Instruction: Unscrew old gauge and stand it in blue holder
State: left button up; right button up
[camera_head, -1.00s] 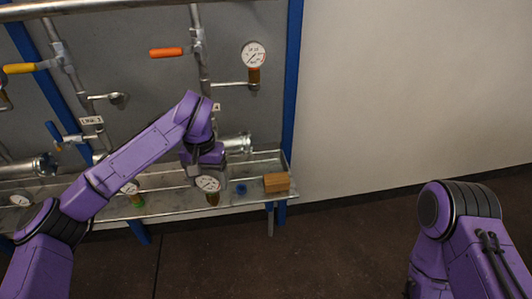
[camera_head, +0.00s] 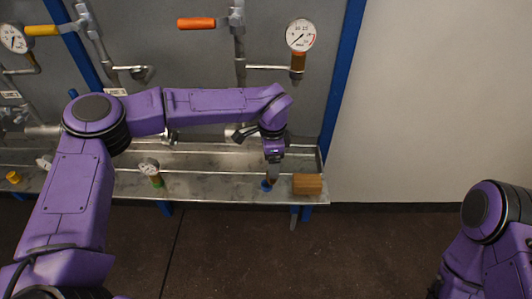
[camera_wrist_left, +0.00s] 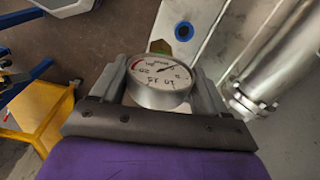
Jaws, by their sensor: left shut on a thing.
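My left gripper (camera_head: 272,168) is over the metal ledge at the right end. It is shut on a round white-faced gauge, whose dial (camera_wrist_left: 162,80) sits between the two fingers in the left wrist view. In the head view the gripper mostly hides this gauge. The blue holder (camera_head: 266,184) is on the ledge just below the gripper. In the left wrist view the holder (camera_wrist_left: 183,31) shows a dark open hole beyond the gauge, apart from the dial. Whether the gauge's lower end touches the holder I cannot tell. My right gripper is out of view.
A wooden block (camera_head: 307,184) sits right of the holder. A gauge with a green base (camera_head: 149,167) stands farther left on the ledge (camera_head: 215,188). Another gauge (camera_head: 300,35) is on the pipe above, near an orange-handled valve (camera_head: 197,23). The floor in front is clear.

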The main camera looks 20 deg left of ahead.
pick_arm(q)
jog(key=w+a+f+m+b, duration=0.1)
jog(key=w+a+f+b, duration=0.2)
jog(key=w+f+b, duration=0.1)
notch_tip(320, 180, down, 2)
jog(key=shift+w+f+m+b, duration=0.25)
jog(key=shift+w+m+b, duration=0.15)
jog(key=shift+b, duration=0.1)
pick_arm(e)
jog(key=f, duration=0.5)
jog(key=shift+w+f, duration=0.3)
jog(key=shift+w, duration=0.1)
pick_arm(q)
jog(key=shift+b, duration=0.4)
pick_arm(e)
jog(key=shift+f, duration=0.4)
pick_arm(q)
jog(key=shift+f, duration=0.15)
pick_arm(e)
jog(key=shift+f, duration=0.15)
